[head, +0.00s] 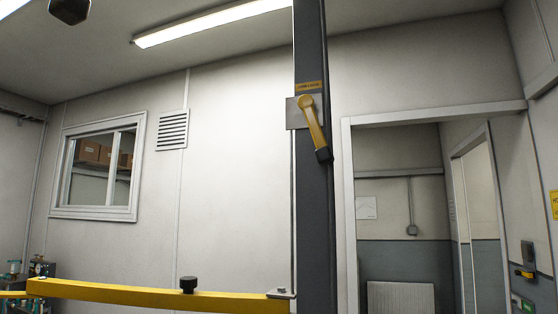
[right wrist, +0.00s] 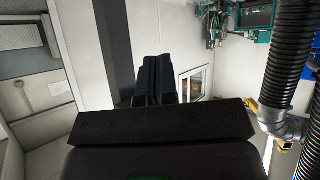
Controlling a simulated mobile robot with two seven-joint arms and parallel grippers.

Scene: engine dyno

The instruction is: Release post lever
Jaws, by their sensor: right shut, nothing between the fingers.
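The yellow post lever (head: 314,125) is mounted on a grey plate on the dark post (head: 313,220) in the head view. The lever cannot be made out there. Neither gripper shows in the head view, so their distance from the lever cannot be told.
A yellow bar (head: 130,295) with a black knob crosses low on the left and meets the post. A doorway (head: 347,220) opens right of the post. A window (head: 137,165) is on the left wall. Ribbed black hoses (right wrist: 290,70) hang at the right in the wrist view.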

